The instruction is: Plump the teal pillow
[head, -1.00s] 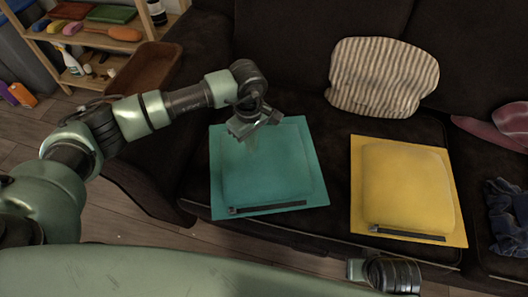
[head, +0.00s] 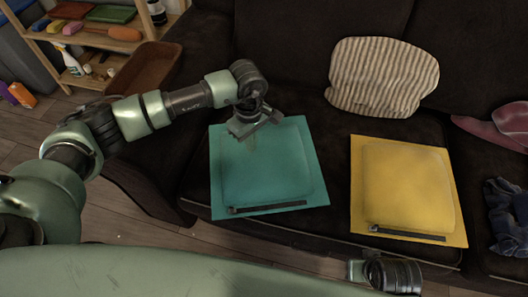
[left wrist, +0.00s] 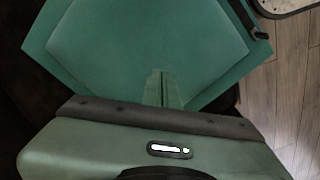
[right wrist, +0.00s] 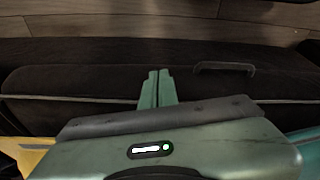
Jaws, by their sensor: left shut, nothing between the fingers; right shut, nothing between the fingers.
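The teal pillow (head: 272,172) lies flat on the dark sofa seat, a plump square with a thin flat border and a black strip along its front edge. It also fills much of the left wrist view (left wrist: 120,45). My left gripper (head: 253,148) is shut and empty, over the upper left part of the pillow. Its closed fingers (left wrist: 163,90) point at the pillow; I cannot tell whether they touch it. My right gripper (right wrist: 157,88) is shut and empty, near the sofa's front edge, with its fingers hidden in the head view.
A yellow pillow (head: 408,190) of the same kind lies to the right. A striped cushion (head: 382,78) leans on the sofa back. A shelf (head: 105,42) stands at upper left.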

